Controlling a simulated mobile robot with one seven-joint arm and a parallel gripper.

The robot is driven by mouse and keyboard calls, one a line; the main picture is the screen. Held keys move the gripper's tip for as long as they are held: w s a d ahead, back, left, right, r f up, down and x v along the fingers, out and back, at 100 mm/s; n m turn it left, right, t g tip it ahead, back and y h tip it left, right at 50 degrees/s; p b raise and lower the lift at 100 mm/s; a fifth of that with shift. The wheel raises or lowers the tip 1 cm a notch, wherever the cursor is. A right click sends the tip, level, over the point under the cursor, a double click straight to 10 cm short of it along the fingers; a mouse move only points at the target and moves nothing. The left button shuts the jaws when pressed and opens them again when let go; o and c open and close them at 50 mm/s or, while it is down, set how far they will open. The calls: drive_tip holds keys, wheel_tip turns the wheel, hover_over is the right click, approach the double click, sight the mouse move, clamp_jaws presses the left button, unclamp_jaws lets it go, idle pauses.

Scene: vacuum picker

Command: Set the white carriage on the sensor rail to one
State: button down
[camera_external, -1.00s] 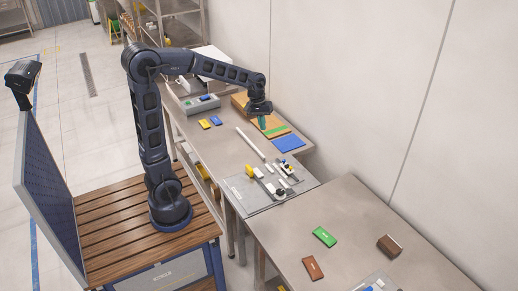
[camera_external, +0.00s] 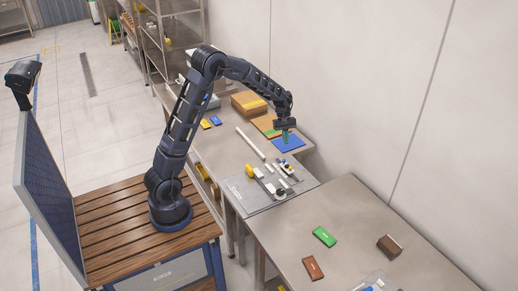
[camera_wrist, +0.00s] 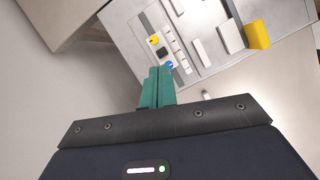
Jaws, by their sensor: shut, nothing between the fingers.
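My gripper (camera_external: 286,137), with teal fingers, hangs over the blue flat piece at the back of the bench, behind the grey panel (camera_external: 251,204). Its fingers are shut and empty; they also show shut in the wrist view (camera_wrist: 158,78). The panel carries several small fittings and shows at the top of the wrist view (camera_wrist: 139,18). White blocks (camera_wrist: 230,37) (camera_wrist: 202,53) sit on it, beside a yellow block (camera_wrist: 257,35). I cannot tell which white piece is the carriage on the sensor rail, nor read any scale marks.
A blue knob (camera_wrist: 171,65) and a yellow knob (camera_wrist: 153,40) stand on the panel near my fingertips in the picture. The blue flat piece (camera_external: 289,145) lies behind. A second table (camera_external: 345,210) holds green and brown blocks.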

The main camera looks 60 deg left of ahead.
sight(288, 165)
drive_tip(key=shift+w+a+f+n, duration=0.2)
drive_tip(key=shift+w+f, duration=0.2)
drive_tip(key=shift+f, duration=0.3)
drive_tip(key=shift+w+a+f+n, duration=0.1)
drive_tip(key=shift+w+f+n, duration=0.1)
drive_tip(key=shift+w+f, duration=0.35)
drive_tip(key=shift+s+d+f, duration=0.1)
drive_tip(key=shift+s+f, duration=0.05)
drive_tip(key=shift+f, duration=0.05)
drive_tip(key=x, duration=1)
drive_tip(key=shift+s+d+r, duration=0.1)
drive_tip(key=shift+s, duration=0.05)
drive_tip(key=shift+d, duration=3.2)
drive_tip(key=shift+r, duration=0.1)
drive_tip(key=a+v, duration=0.1)
drive_tip(key=v, duration=0.9)
drive_tip(key=shift+a, duration=0.1)
